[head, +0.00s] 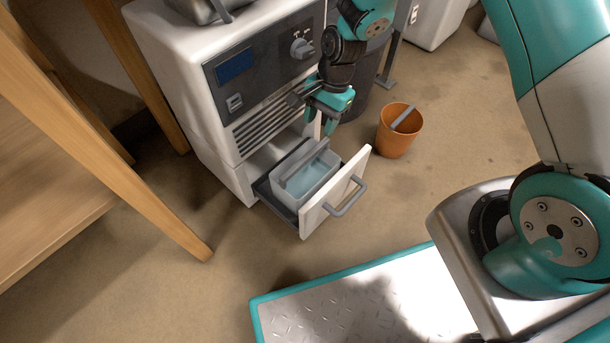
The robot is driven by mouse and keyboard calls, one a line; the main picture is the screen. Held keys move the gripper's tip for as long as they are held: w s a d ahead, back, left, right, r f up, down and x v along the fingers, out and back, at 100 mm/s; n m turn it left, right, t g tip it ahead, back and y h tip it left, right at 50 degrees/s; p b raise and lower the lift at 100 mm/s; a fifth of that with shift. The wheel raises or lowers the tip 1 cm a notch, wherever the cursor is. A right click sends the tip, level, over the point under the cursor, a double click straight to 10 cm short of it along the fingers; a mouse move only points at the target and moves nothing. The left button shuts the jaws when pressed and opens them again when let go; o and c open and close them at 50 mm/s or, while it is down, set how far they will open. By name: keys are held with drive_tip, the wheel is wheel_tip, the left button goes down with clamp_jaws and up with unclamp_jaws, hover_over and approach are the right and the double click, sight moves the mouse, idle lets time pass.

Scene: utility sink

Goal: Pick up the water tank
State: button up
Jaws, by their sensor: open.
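The water tank (321,177) is a grey open-topped box with pale blue water in it and a grey bar handle along its top. It sits in the pulled-out drawer (311,217) low on the white machine (180,75). My gripper (331,124) is teal and dark. It points down above the back right part of the tank, apart from it, in front of the machine's vents. It is open, with nothing between the fingers.
The drawer's white front has a grey handle (346,197) sticking out. An orange bucket (394,138) stands on the floor to the right. A wooden table (110,135) with a slanting leg is at the left. The floor in front of the drawer is clear.

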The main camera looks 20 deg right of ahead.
sight(306, 157)
drive_tip(key=shift+s+a+f+m, duration=0.1)
drive_tip(key=shift+a+f+m, duration=0.15)
drive_tip(key=shift+f, duration=0.4)
drive_tip(key=shift+a+f+m, duration=0.25)
drive_tip(key=shift+f, duration=0.35)
drive_tip(key=b+x, duration=0.4)
drive_tip(key=x, duration=0.2)
drive_tip(key=shift+a+f, duration=0.15)
drive_tip(key=shift+f, duration=0.1)
drive_tip(key=b+x, duration=0.5)
drive_tip(key=shift+a+f, duration=0.25)
drive_tip(key=shift+a, duration=0.05)
drive_tip(key=shift+r, duration=0.1)
clamp_jaws()
